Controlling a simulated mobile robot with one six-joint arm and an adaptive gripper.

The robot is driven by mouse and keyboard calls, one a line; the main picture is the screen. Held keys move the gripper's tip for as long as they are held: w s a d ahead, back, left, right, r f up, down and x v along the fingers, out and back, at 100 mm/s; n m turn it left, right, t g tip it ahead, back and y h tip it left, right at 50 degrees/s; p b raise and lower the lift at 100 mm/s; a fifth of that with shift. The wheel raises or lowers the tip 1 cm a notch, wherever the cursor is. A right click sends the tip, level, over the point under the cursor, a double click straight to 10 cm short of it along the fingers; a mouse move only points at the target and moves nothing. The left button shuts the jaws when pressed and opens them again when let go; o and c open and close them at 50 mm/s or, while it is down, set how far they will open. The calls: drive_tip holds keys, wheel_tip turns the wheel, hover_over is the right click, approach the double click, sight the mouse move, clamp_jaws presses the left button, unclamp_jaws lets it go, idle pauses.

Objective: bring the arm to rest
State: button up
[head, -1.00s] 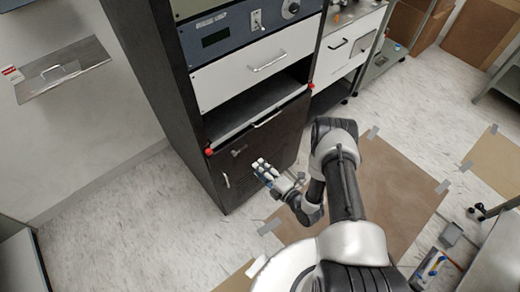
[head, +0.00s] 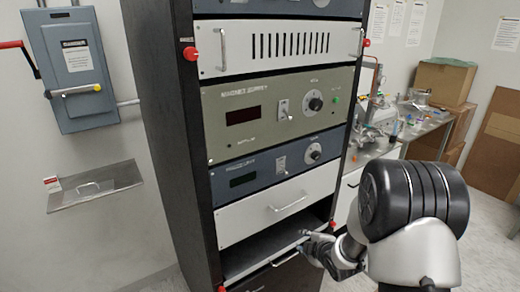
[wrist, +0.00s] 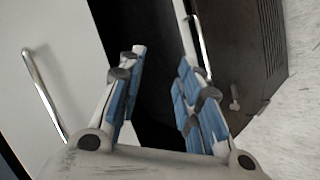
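My gripper (head: 318,248) is in front of the lower part of the tall dark equipment rack (head: 160,110), at the height of its open slot. In the wrist view my gripper (wrist: 158,95) has its two blue-padded fingers apart, with nothing between them. Beyond the fingers are the dark open slot (wrist: 155,50), a white drawer front (wrist: 60,30) with a bar handle on the left, and a dark panel with a handle (wrist: 197,40) on the right. The wrist picture does not clearly show whether a finger touches the rack.
A grey switch box (head: 85,75) and a small metal shelf (head: 95,187) are on the wall at left. A bench (head: 420,128) with apparatus stands right of the rack. Cardboard boxes (head: 440,82) are at the back. Some floor shows at the far right.

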drive_tip(key=s+d+r+m+g+h, duration=0.3)
drive_tip(key=s+r+m, duration=0.7)
drive_tip(key=s+r, duration=0.75)
drive_tip(key=s+a+r+m+g, duration=0.1)
drive_tip(key=s+a+r+m, duration=0.1)
drive_tip(key=s, duration=0.8)
drive_tip(key=s+a+r+m+g+y, duration=0.1)
drive_tip(key=s+m, duration=0.4)
drive_tip(key=s, duration=0.5)
wheel_tip(320, 180, up, 2)
drive_tip(key=shift+s+a+r+g, duration=0.1)
drive_tip(key=shift+s+a+g, duration=0.2)
drive_tip(key=shift+a, duration=0.3)
drive_tip(key=shift+c, duration=0.6)
drive_tip(key=shift+w, duration=0.1)
